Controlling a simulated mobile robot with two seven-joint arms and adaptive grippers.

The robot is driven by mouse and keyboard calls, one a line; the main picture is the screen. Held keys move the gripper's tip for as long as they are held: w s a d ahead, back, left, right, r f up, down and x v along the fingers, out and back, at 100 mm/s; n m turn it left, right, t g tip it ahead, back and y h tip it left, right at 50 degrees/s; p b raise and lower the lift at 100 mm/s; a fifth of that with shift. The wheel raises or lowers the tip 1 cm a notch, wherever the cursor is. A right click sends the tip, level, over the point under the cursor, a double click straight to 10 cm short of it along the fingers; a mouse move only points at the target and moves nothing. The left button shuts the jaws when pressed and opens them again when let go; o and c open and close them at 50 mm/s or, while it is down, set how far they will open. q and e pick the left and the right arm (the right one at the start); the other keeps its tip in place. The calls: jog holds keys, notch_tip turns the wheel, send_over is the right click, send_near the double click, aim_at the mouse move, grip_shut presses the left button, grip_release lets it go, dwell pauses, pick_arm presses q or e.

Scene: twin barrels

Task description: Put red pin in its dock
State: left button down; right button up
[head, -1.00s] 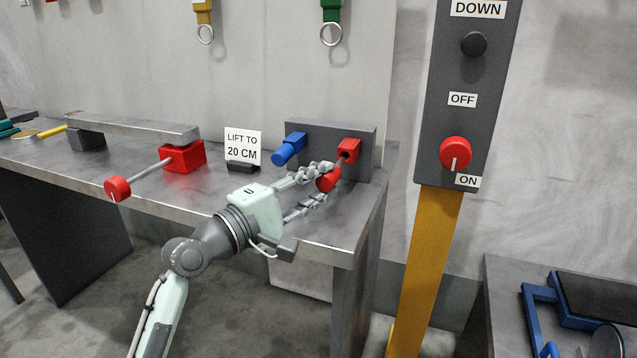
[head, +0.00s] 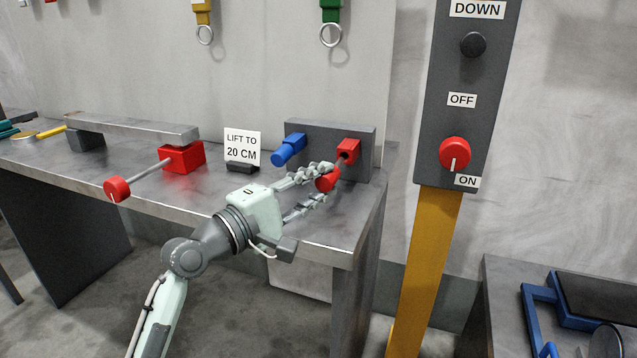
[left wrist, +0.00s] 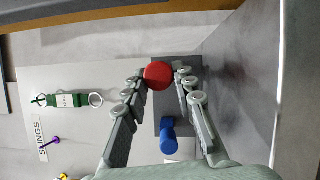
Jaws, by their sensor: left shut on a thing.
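The red pin (head: 327,180) shows as a red round handle in my left gripper (head: 324,183), whose fingers are shut around it. In the left wrist view its round red end (left wrist: 158,75) sits between the fingertips. The red dock (head: 350,147) is a red socket on a grey block (head: 318,129) at the table's right end. The handle is just in front of and below this socket, with a short dark piece between them. I cannot tell how deep the pin sits in the socket. My right gripper is not in view.
A blue pin (head: 288,149) sticks out of the same block, left of the red dock. A "LIFT TO 20 CM" sign (head: 242,146) and a red block with a rod and knob (head: 117,189) stand further left. A switch post (head: 425,270) rises at right.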

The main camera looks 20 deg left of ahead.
aim_at(335, 165)
pick_arm(q)
jog(key=shift+w+d, duration=0.1)
jog(key=shift+w, duration=3.3)
jog(key=c, duration=1.2)
grip_release()
jog(key=shift+o, duration=0.2)
jog(key=shift+s, duration=0.1)
jog(key=v, duration=1.1)
jog(key=shift+s+a, duration=0.2)
jog(key=shift+s, duration=0.15)
jog(key=shift+s, duration=0.1)
